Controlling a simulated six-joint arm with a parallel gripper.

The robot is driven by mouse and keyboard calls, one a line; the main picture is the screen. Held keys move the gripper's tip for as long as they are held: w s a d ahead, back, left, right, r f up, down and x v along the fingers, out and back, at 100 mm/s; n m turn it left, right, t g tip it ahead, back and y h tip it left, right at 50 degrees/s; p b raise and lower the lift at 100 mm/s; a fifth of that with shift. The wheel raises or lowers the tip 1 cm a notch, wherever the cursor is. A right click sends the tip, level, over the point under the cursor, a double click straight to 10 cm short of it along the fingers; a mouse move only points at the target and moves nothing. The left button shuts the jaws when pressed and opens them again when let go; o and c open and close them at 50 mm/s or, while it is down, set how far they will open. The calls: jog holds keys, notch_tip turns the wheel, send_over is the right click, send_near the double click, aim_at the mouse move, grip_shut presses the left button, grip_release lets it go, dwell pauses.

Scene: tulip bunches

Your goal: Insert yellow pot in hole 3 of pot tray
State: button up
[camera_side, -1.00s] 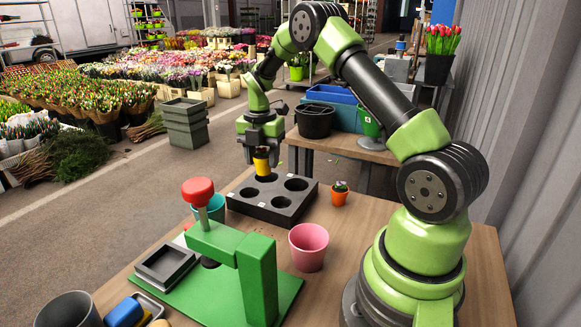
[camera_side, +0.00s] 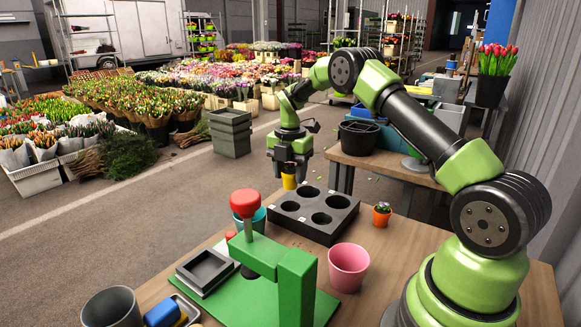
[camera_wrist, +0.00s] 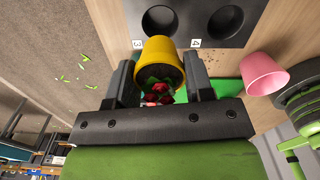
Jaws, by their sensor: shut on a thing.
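My gripper (camera_side: 288,169) is shut on the small yellow pot (camera_side: 289,181), holding it upright or nearly so in the air at the far left edge of the pot tray. In the wrist view the yellow pot (camera_wrist: 158,50) sits between the two fingers (camera_wrist: 160,75), with red flowers and green leaves inside it. The dark pot tray (camera_side: 313,232) on the table has several round holes, all looking empty. In the wrist view the tray (camera_wrist: 195,22) shows two holes with small white number labels; one looks like a 3, turned sideways.
A green press (camera_side: 297,285) with a red knob (camera_side: 244,203) stands in front of the tray. A pink pot (camera_side: 349,268) and a small orange pot with a plant (camera_side: 381,217) stand right of it. A teal pot (camera_side: 259,222) is behind the press. The table lies below.

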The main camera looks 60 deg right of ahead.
aim_at(290, 187)
jog(key=shift+f, duration=2.15)
jog(key=shift+f, duration=1.65)
jog(key=o, duration=1)
jog(key=shift+r, duration=5)
jog(key=s+a+r+m+t, duration=0.2)
jog(key=s+a+r+m, duration=0.2)
jog(key=a+r+m, duration=0.3)
jog(key=s+a+r+m+t, duration=0.2)
jog(key=s+a+r+m, duration=0.25)
jog(key=r, duration=0.55)
jog(key=s+a+m+t, duration=0.1)
jog(key=s+a+m, duration=0.1)
jog(key=s+m, duration=0.2)
jog(key=s+a+m+t+y, duration=0.1)
jog(key=s+a+m, duration=0.2)
jog(key=s, duration=0.3)
jog(key=s+a+m+t+y, duration=0.1)
jog(key=s+a+m, duration=0.2)
jog(key=s+m, duration=0.2)
jog(key=shift+s+r, duration=0.2)
jog(key=shift+s, duration=0.15)
